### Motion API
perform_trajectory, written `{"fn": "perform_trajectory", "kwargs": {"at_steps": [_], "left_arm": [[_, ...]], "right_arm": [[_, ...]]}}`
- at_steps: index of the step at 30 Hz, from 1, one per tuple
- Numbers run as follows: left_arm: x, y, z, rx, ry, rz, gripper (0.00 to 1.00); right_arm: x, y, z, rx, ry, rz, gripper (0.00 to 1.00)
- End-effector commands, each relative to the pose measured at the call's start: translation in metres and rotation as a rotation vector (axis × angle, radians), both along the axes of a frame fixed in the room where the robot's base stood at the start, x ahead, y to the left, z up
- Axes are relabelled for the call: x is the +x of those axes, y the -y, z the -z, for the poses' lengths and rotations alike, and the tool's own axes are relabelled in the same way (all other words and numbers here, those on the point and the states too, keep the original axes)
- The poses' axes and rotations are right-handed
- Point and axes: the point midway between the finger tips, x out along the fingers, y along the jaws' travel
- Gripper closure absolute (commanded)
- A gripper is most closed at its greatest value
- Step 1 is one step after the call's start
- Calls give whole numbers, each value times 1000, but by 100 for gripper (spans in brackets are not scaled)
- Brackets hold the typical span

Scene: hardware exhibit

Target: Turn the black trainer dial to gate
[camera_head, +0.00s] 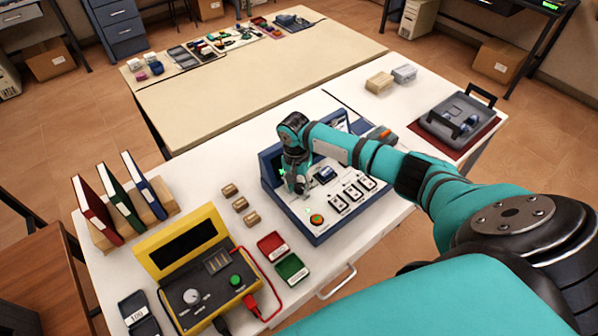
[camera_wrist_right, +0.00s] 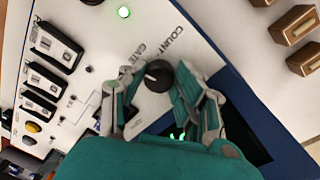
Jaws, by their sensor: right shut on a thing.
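The black trainer dial (camera_wrist_right: 159,75) is on the white panel of the trainer, with a pale pointer mark on its left side. The printed words GATE and COUNT stand beside it, above in the right wrist view. My right gripper (camera_wrist_right: 158,98) has its fingers on both sides of the dial and is shut on it. In the head view my right gripper (camera_head: 299,186) reaches down onto the left part of the blue-framed trainer (camera_head: 320,238), and hides the dial there. My left gripper is not in view.
Small tan blocks (camera_head: 240,204) lie left of the trainer. A yellow instrument case (camera_head: 180,243) and red and green trays (camera_head: 291,268) stand in front. A grey case (camera_head: 455,120) is at right.

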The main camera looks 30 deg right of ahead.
Motion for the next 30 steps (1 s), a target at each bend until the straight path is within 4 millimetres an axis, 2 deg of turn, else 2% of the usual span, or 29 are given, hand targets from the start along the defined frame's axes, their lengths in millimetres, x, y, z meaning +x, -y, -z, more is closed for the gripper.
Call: {"fn": "perform_trajectory", "kwargs": {"at_steps": [1, 9, 29, 30], "left_arm": [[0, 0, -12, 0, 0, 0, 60], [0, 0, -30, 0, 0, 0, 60], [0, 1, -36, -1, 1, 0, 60], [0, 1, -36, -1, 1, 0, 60]], "right_arm": [[-1, 0, -6, 2, -2, 34, 100], [1, 0, -3, -1, -1, 175, 100], [1, 2, 0, -3, 2, 235, 100], [1, 2, 0, -3, 2, 235, 64]]}}
